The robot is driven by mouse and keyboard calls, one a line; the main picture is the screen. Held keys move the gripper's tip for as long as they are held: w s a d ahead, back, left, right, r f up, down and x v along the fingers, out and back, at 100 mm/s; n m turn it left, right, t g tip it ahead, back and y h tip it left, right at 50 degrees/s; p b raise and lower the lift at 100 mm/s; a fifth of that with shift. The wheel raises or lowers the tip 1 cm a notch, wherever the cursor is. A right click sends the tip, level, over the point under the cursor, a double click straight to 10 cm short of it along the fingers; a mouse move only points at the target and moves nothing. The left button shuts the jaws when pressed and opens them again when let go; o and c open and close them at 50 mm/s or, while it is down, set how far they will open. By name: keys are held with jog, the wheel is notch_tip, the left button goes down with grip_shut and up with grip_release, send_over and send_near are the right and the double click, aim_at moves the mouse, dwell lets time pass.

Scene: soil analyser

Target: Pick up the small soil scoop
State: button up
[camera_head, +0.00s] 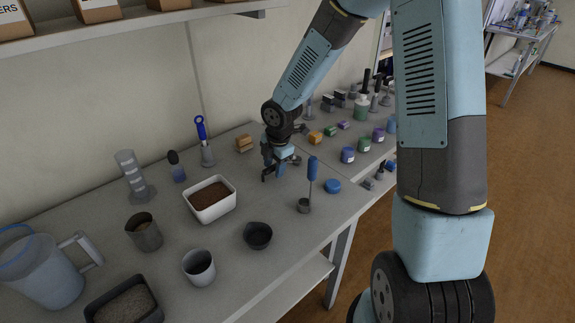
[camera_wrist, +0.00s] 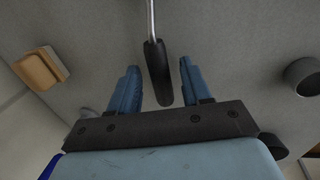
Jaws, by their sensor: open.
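A tool with a dark handle (camera_wrist: 157,72) and a thin metal shaft, likely the small soil scoop, shows in the wrist view. Its handle lies between the two blue fingers of my gripper (camera_wrist: 157,85), with a gap on both sides. The shaft runs out past the top edge, so its far end is hidden. In the head view my gripper (camera_head: 280,168) is open and low over the table, and mostly hides this tool.
A blue-handled tool with a small cup (camera_head: 304,205) stands right of my gripper. A wooden block (camera_head: 244,143) is to the left. A white soil tray (camera_head: 211,202), a black bowl (camera_head: 258,235) and a blue lid (camera_head: 333,186) are nearby. The table between bowl and gripper is clear.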

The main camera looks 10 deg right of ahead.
jog(key=shift+a+f, duration=0.1)
jog(key=shift+f, duration=0.6)
grip_shut()
